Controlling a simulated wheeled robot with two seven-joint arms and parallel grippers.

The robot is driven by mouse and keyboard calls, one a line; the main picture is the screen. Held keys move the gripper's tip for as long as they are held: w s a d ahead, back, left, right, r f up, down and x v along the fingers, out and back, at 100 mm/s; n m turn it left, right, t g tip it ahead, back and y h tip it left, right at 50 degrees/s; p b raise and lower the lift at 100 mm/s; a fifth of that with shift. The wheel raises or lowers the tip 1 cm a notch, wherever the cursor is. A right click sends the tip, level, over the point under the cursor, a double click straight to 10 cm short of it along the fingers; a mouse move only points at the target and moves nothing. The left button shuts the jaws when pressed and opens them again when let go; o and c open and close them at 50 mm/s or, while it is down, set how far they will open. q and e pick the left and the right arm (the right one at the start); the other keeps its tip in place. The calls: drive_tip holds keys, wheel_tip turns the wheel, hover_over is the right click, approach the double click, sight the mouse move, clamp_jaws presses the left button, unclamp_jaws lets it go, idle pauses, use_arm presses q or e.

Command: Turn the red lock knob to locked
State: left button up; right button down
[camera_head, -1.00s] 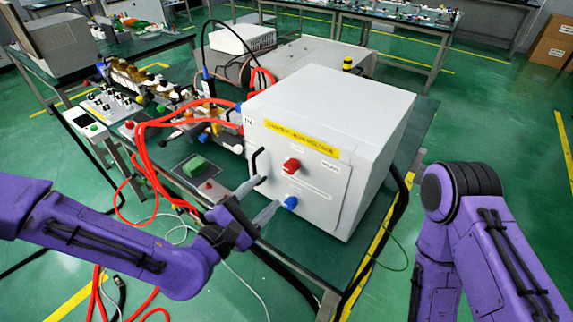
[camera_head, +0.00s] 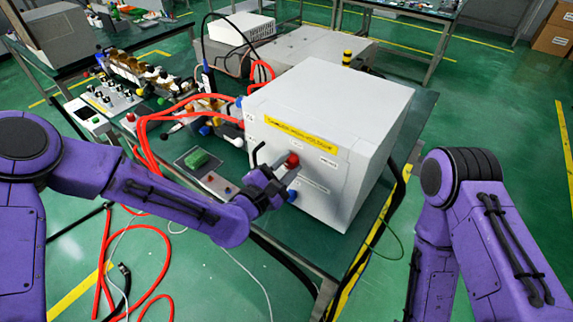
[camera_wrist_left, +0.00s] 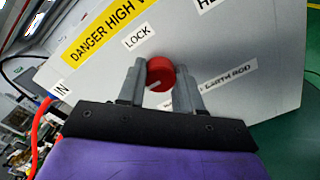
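The red lock knob (camera_head: 292,160) is on the front panel of the grey microwave generator box (camera_head: 325,95). In the left wrist view the red knob (camera_wrist_left: 160,72) sits below the LOCK label (camera_wrist_left: 137,37), with a white mark towards its lower left. My left gripper (camera_head: 276,165) is at the panel, its two fingers apart. In the left wrist view the left gripper (camera_wrist_left: 160,82) has one fingertip on each side of the knob; whether they touch it I cannot tell. My right arm is at the right; its gripper is out of view.
A blue knob (camera_head: 292,195) is low on the panel, close to the left gripper. A yellow warning label (camera_head: 300,133) is above the red knob. Red cables (camera_head: 160,125) run left of the box. The green floor in front is mostly open.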

idle(0.3)
use_arm(q)
drive_tip(key=m+b, duration=0.2)
drive_tip(key=m, duration=0.2)
drive_tip(key=shift+f+b, duration=0.2)
drive_tip(key=shift+b, duration=0.15)
drive_tip(key=m+b, duration=0.2)
drive_tip(key=m, duration=0.2)
drive_tip(key=m+b, duration=0.2)
drive_tip(key=m, duration=0.3)
drive_tip(key=shift+r+m+b, duration=0.1)
drive_tip(key=shift+m+b, duration=0.25)
drive_tip(key=shift+m, duration=0.05)
drive_tip(key=shift+w+r+m+b, duration=0.1)
drive_tip(key=shift+m+b, duration=0.65)
drive_tip(key=shift+m, duration=1.25)
drive_tip(key=o, duration=1)
drive_tip(key=shift+o, duration=0.2)
drive_tip(key=shift+a, duration=0.1)
